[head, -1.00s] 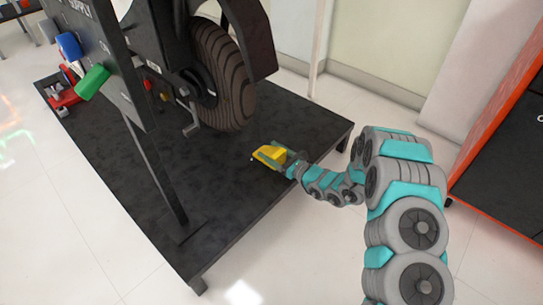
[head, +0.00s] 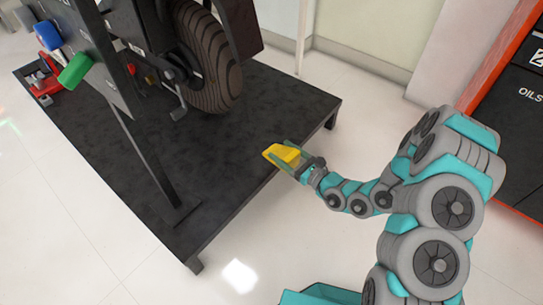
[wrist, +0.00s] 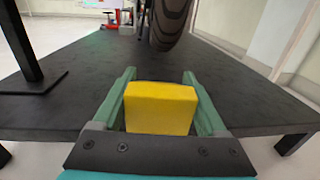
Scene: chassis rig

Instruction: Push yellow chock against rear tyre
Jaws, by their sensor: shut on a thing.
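The yellow chock (head: 284,154) is in my gripper (head: 288,160), near the right front edge of the black platform. In the wrist view the chock (wrist: 160,108) sits between the two green fingers of my gripper (wrist: 160,100), which are shut on it. I cannot tell whether the chock touches the platform. The rear tyre (head: 212,62) stands on the platform beyond the chock, up and to the left in the head view. A clear gap of bare platform lies between them. The tyre (wrist: 170,22) also shows at the top of the wrist view, straight ahead and slightly right.
The black platform (head: 110,150) has bare surface around the chock. A dark post (head: 150,165) with a foot stands on its left part. A pedal-like part (head: 178,113) hangs near the tyre. A red item (head: 45,82) sits at the far left. An orange-edged cabinet (head: 510,110) stands at right.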

